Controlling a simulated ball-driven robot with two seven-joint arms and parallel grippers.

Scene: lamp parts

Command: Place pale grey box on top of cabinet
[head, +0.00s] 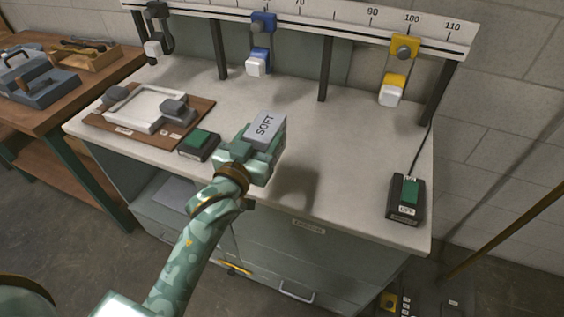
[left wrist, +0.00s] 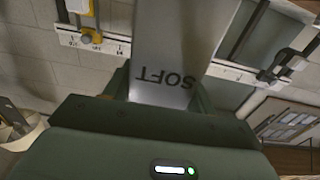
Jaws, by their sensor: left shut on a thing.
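The pale grey box (head: 265,127), marked SOFT, is between the jaws of my left gripper (head: 258,150), which is shut on it. The box also fills the upper middle of the left wrist view (left wrist: 172,50), its lettering upside down there. The light-topped cabinet (head: 345,165) with a grey-green drawer front lies below. The gripper and box are over its front middle part, and a dark shadow falls on the top to their right, so they look raised above it. The gripper hides part of the top. My right gripper is not in view.
A green-topped block (head: 199,143) sits just left of the gripper. A brown board with a white tray (head: 145,108) is farther left. A black device with a green face (head: 407,198) stands at the right. A numbered rail (head: 330,22) on posts runs along the back. The centre-right top is clear.

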